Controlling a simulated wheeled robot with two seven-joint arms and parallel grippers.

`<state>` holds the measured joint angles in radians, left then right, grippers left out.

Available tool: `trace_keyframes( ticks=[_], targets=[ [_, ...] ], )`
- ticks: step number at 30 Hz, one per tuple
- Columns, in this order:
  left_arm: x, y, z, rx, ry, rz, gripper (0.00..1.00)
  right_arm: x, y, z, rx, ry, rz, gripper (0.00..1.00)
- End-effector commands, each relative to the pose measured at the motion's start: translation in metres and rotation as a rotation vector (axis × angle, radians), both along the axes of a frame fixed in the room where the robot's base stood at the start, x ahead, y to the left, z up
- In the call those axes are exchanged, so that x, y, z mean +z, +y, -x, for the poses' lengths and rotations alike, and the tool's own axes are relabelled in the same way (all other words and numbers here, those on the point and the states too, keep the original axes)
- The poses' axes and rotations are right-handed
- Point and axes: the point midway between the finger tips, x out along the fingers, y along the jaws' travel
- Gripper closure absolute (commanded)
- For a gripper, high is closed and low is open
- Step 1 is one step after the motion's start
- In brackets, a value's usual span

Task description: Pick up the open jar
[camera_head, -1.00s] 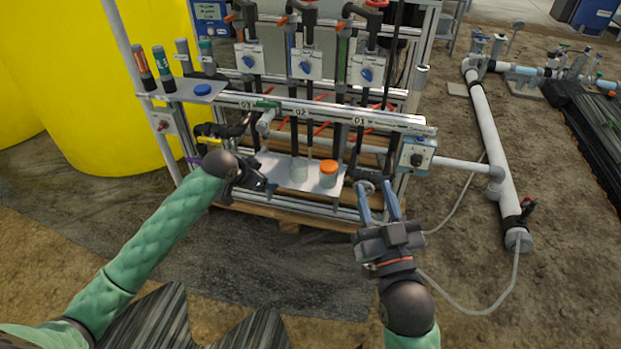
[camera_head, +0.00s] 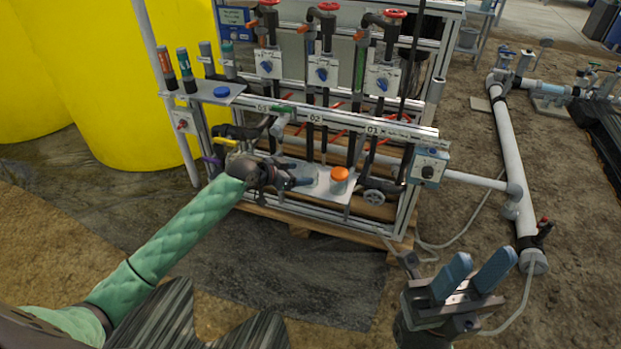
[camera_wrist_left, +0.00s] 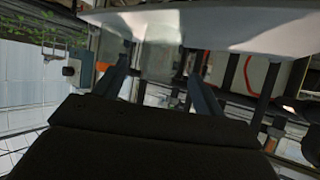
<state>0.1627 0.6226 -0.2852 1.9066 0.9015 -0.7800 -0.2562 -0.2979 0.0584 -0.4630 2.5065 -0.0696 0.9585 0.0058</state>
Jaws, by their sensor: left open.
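The open jar (camera_head: 311,175) is a clear, greyish jar without a lid, standing on the small white shelf (camera_head: 334,197) of the skid. A jar with an orange lid (camera_head: 340,178) stands just right of it. My left gripper (camera_head: 303,181) is open, at the left side of the open jar and partly in front of it. In the left wrist view, its two fingers (camera_wrist_left: 158,78) are spread, with a pale translucent shape, likely the jar, between them. I cannot tell whether they touch it. My right gripper (camera_head: 476,278) is open and empty, low in front of the skid's right end.
Black hoses and a yellow-handled valve (camera_head: 224,142) crowd the left of the shelf. A rail with numbered labels (camera_head: 345,124) runs above it. The floor in front (camera_head: 290,265) is clear.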

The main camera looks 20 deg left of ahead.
Motion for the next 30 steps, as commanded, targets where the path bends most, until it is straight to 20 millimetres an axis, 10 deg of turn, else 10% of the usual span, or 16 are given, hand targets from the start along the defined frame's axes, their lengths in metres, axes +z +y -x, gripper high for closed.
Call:
trace_keyframes(
  ticks=[30],
  targets=[
    [-0.037, -0.038, -0.053, -0.001, 0.000, -0.003, 0.32, -0.012, 0.007, -0.002, 0.059, -0.003, -0.024, 0.64]
  ],
)
